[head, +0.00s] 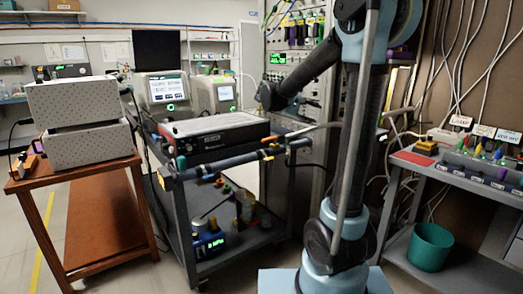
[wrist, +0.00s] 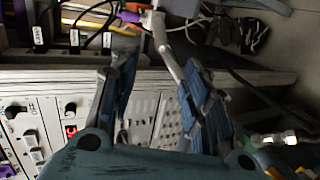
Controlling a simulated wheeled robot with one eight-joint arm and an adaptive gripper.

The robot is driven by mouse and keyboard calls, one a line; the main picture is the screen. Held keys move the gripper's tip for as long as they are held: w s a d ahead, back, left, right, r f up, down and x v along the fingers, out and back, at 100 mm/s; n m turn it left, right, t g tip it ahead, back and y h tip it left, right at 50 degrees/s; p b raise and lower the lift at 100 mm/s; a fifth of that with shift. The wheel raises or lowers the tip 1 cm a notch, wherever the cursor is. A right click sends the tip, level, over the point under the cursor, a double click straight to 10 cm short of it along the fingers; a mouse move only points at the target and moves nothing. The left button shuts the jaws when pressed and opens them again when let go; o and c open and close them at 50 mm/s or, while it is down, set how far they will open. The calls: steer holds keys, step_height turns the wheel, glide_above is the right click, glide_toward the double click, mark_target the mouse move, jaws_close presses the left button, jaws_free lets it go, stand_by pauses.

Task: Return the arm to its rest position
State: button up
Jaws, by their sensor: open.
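My gripper (wrist: 158,72) shows in the wrist view with its two blue-padded fingers apart. A pale grey cable (wrist: 167,48) passes behind or between the fingers, and I cannot tell whether it touches them. Nothing is clearly held. Behind the fingers is a pale equipment panel (wrist: 70,128) with knobs and a red-lit button. In the head view my arm (head: 345,150) rises at right of centre and its dark link slopes down to the left, in front of the instrument rack. I cannot make out the gripper in the head view.
A grey cart (head: 177,205) with instruments stands left of my arm. A wooden table (head: 75,170) with stacked white boxes is further left. A bench (head: 465,185) and a green bin (head: 429,247) are at right. Cables (head: 470,45) hang on the right wall.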

steer(key=s+d+f+m+g+y, duration=0.1)
steer(key=s+d+f+g+y, duration=0.15)
steer(key=s+f, duration=0.6)
steer(key=s+d+f+m+g+y, duration=0.1)
steer(key=s+d+f+m+y, duration=0.15)
steer(key=s, duration=1.05)
steer(key=s+a+f+m+y, duration=0.1)
steer(key=s+a+f+y, duration=0.2)
steer(key=s+f, duration=0.4)
steer(key=s+a+f+m+g+y, duration=0.1)
steer(key=s+a+f+y, duration=0.2)
steer(key=s+f, duration=0.4)
steer(key=s+a, duration=0.1)
steer(key=s, duration=0.1)
steer(key=shift+s+y, duration=0.3)
steer(key=shift+a, duration=0.1)
steer(key=shift+w+f, duration=0.15)
steer(key=shift+w, duration=0.25)
steer(key=shift+o, duration=0.2)
